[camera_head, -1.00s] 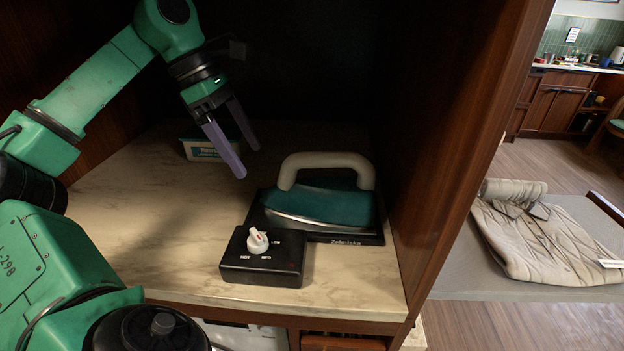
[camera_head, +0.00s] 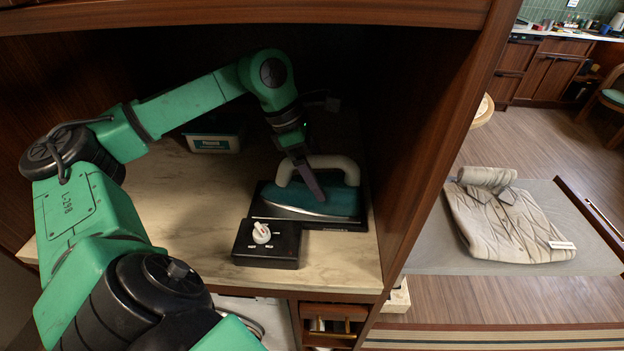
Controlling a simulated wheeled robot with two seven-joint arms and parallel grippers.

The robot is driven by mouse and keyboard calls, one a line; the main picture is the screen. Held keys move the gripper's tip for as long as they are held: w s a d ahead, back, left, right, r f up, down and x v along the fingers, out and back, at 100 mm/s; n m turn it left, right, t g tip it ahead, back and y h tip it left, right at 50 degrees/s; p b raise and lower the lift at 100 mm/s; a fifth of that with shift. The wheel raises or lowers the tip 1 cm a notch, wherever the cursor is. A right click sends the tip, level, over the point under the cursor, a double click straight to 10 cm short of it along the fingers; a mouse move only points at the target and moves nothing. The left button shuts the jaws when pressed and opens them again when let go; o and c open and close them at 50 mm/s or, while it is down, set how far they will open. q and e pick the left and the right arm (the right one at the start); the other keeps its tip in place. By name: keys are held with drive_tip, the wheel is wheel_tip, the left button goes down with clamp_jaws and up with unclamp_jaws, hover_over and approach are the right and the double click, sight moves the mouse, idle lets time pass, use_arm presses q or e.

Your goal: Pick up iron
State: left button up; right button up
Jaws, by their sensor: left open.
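The iron (camera_head: 333,200) has a teal body and a beige looped handle. It rests on a black base plate (camera_head: 362,222) on the marbled shelf, inside the wooden cabinet. My left gripper (camera_head: 317,190) is open and points down at the iron's handle. One purple finger shows in front of the handle and overlaps the teal body. The other finger is hidden, so I cannot tell whether the handle lies between them. My right gripper is not in view.
A black control box with a white dial (camera_head: 267,243) stands in front of the iron. A labelled tub (camera_head: 212,143) is at the back left. The cabinet's right wall (camera_head: 432,150) is close beside the iron. A folded beige garment (camera_head: 507,220) lies on a grey board outside.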

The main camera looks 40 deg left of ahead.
use_arm(q)
drive_tip(key=shift+w+f, duration=0.1)
drive_tip(key=shift+f, duration=0.05)
clamp_jaws()
